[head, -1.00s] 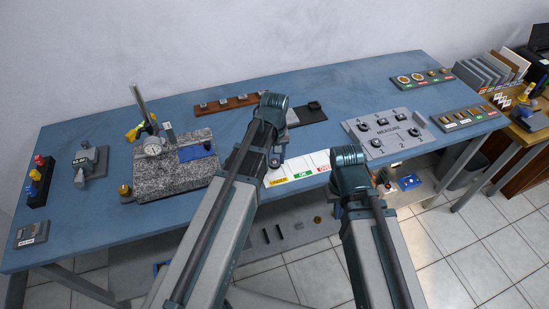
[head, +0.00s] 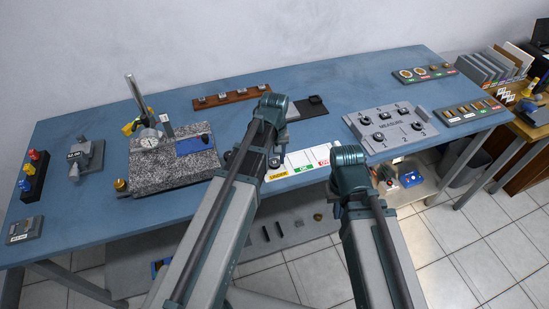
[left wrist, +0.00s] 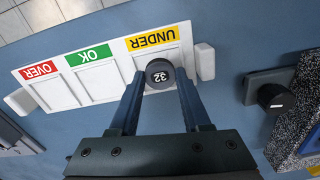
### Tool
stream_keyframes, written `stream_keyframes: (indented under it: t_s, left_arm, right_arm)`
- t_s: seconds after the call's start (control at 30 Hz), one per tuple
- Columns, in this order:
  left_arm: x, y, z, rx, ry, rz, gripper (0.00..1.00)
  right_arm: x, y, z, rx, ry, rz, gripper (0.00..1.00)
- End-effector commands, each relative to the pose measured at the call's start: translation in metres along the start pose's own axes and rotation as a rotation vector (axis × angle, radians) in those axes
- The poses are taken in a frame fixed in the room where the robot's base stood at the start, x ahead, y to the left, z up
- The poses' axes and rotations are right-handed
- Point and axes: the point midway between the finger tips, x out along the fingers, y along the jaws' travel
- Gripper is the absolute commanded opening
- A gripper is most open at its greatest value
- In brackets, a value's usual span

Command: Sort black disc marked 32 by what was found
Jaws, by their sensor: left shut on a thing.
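The black disc marked 32 (left wrist: 160,73) is between the fingertips of my left gripper (left wrist: 161,82) in the left wrist view, its number facing the camera. My left gripper is shut on it. It is over the white sorting tray (left wrist: 105,88), at the bay with the yellow UNDER label (left wrist: 152,38). I cannot tell whether the disc touches the tray floor. The OK bay (left wrist: 97,82) and OVER bay (left wrist: 54,93) look empty. My right gripper's fingers do not show.
A granite plate (head: 175,172) with a dial gauge (head: 149,139) stands left of the tray. A dark knob (left wrist: 272,97) on a grey base is beside the tray. The grey MEASURE board (head: 390,128) is to the right. Bare blue table (head: 330,75) lies behind.

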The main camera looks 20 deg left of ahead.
Motion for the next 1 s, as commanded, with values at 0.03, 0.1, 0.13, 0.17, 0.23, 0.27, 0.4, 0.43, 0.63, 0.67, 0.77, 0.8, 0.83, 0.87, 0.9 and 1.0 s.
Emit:
stream_keyframes:
  t_s: [0.03, 0.1, 0.13, 0.17, 0.23, 0.27, 0.4, 0.43, 0.63, 0.67, 0.77, 0.8, 0.83, 0.87, 0.9, 1.0]
  left_arm:
    - [0.0000, 0.0000, 0.0000, 0.000, 0.000, 0.000, 0.00]
    - [0.0002, 0.0000, 0.0000, 0.000, 0.000, 0.000, 0.00]
    - [0.0003, 0.0000, 0.0000, 0.000, 0.000, 0.000, 0.00]
    - [0.0004, 0.0000, 0.0000, 0.000, 0.000, 0.000, 0.00]
    - [0.0009, 0.0000, 0.0000, 0.000, 0.000, 0.000, 0.00]
    - [0.0011, 0.0000, 0.0000, 0.000, 0.000, 0.000, 0.00]
    - [0.0022, 0.0000, 0.0000, 0.000, 0.000, 0.000, 0.00]
    - [0.0025, 0.0000, 0.0000, 0.000, 0.000, 0.000, 0.00]
    - [0.0040, 0.0000, 0.0000, 0.000, 0.000, 0.000, 0.00]
    - [0.0042, 0.0000, 0.0000, 0.000, 0.000, 0.000, 0.00]
    - [0.0037, 0.0000, 0.0000, 0.000, 0.000, 0.000, 0.64]
    - [0.0037, 0.0000, 0.0000, 0.000, 0.000, 0.000, 0.71]
    - [0.0037, 0.0000, 0.0000, 0.000, 0.000, 0.000, 0.76]
    - [0.0037, 0.0000, 0.0000, 0.000, 0.000, 0.000, 0.82]
    - [0.0037, 0.0000, 0.0000, 0.000, 0.000, 0.000, 0.82]
    - [0.0037, 0.0000, 0.0000, 0.000, 0.000, 0.000, 0.82]
  right_arm:
    - [0.0000, 0.0000, 0.0000, 0.000, 0.000, 0.000, 0.00]
    - [0.0002, 0.0000, 0.0000, 0.000, 0.000, 0.000, 0.00]
    - [0.0003, 0.0000, 0.0000, 0.000, 0.000, 0.000, 0.00]
    - [0.0004, 0.0000, 0.0000, 0.000, 0.000, 0.000, 0.00]
    - [0.0009, -0.0001, 0.0000, 0.000, 0.000, 0.000, 0.00]
    - [0.0011, -0.0001, -0.0001, 0.000, 0.000, 0.000, 0.00]
    - [0.0022, -0.0002, -0.0001, 0.000, 0.000, 0.000, 0.00]
    - [0.0025, -0.0002, -0.0001, 0.000, 0.000, 0.000, 0.00]
    - [0.0040, -0.0004, -0.0002, 0.000, 0.000, 0.000, 0.00]
    - [0.0042, -0.0004, -0.0002, 0.000, 0.000, 0.000, 0.00]
    - [0.0037, -0.0003, -0.0002, 0.000, 0.000, 0.000, 0.00]
    - [0.0037, -0.0003, -0.0002, 0.000, 0.000, 0.000, 0.00]
    - [0.0037, -0.0004, -0.0002, 0.000, 0.000, 0.000, 0.00]
    - [0.0037, -0.0004, -0.0002, 0.000, 0.000, 0.000, 0.00]
    - [0.0037, -0.0004, -0.0002, 0.000, 0.000, 0.000, 0.00]
    - [0.0037, -0.0003, -0.0002, 0.000, 0.000, 0.000, 0.00]
